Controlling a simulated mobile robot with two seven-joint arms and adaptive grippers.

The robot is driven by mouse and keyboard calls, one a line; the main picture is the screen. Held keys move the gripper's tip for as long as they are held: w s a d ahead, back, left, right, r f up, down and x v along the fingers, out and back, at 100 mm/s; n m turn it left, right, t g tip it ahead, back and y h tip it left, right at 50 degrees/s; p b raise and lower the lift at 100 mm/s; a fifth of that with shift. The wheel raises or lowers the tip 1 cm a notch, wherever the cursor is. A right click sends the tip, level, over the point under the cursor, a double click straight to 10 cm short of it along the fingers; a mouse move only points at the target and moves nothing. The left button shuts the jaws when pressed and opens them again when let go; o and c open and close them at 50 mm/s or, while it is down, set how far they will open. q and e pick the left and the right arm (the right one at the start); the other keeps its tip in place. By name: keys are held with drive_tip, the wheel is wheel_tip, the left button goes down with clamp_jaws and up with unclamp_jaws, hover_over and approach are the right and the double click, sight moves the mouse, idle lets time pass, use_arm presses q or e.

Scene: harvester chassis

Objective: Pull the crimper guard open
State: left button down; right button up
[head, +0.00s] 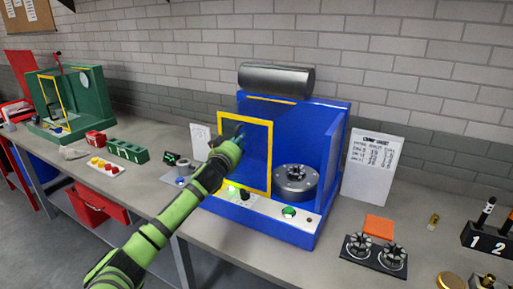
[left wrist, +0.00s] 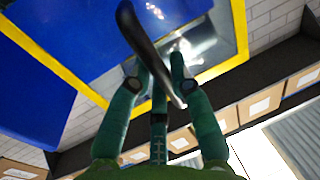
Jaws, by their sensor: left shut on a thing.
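The blue crimper (head: 335,160) stands on the bench, with a dark grey cylinder (head: 277,78) on top. Its guard is a yellow-framed panel (head: 271,155) standing across the left part of the front. A round grey metal head (head: 296,183) shows uncovered to the right of the guard. My left gripper (head: 239,136) reaches the guard's face from the front left. In the left wrist view, my left gripper (left wrist: 162,80) is shut on a dark curved handle (left wrist: 143,42) in front of the yellow frame (left wrist: 240,30). My right gripper is not in view.
A control strip with a green button (head: 289,212) runs along the crimper's front. A green machine (head: 95,95) stands farther left.

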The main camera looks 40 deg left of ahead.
use_arm(q)
drive_tip(key=a, duration=0.2)
drive_tip(key=shift+s+a+r, duration=0.1)
drive_tip(key=shift+s+a, duration=0.2)
drive_tip(key=shift+a, duration=0.05)
drive_tip(key=c, duration=1.1)
unclamp_jaws()
drive_tip(key=shift+d, duration=0.15)
drive_tip(key=v, duration=1.2)
